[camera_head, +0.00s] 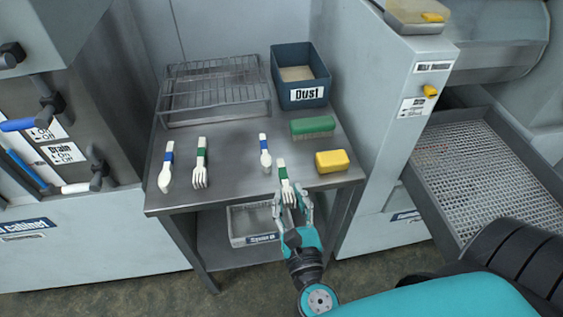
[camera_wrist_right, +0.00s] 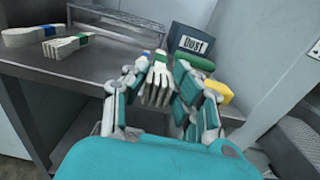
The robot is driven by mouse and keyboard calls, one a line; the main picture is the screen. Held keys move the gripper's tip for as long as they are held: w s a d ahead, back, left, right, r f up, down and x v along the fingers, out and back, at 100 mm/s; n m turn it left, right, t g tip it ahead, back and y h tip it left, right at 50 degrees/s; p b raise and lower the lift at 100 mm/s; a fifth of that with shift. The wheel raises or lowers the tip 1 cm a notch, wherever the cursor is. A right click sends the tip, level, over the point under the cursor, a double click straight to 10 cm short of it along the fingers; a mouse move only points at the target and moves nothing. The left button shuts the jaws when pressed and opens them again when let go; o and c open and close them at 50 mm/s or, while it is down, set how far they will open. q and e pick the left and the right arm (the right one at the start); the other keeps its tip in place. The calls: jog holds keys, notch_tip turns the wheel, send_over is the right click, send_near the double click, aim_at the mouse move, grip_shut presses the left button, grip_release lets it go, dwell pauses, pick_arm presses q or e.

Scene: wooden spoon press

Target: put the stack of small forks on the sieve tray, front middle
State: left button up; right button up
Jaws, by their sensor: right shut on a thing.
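The stack of small forks (camera_head: 284,180) is pale with a green band and lies at the front edge of the steel table, tines toward me. It also shows in the right wrist view (camera_wrist_right: 158,82). My right gripper (camera_head: 292,203) is shut on it at the tine end, with a finger on each side. Whether the stack touches the table cannot be told. The sieve tray (camera_head: 485,165) is a wide metal tray with a perforated mesh floor, at the right; its front middle shows no objects, and my arm hides its near right part. My left gripper is not in view.
A grey cabinet (camera_head: 385,110) stands between table and sieve tray.

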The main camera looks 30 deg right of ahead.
jog(key=p, duration=0.2)
send_over(291, 174)
jog(key=shift+s+a+f, duration=0.15)
jog(key=shift+f, duration=0.35)
jog(key=shift+w+f, duration=0.1)
jog(key=shift+w, duration=0.1)
notch_tip(291, 174, down, 3)
jog(key=shift+s+f+b, duration=0.1)
jog(key=shift+b, duration=0.75)
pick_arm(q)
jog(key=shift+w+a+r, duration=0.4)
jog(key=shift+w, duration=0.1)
pick_arm(e)
jog(key=shift+f, duration=0.15)
jog(key=shift+f, duration=0.15)
jog(key=o, duration=0.9)
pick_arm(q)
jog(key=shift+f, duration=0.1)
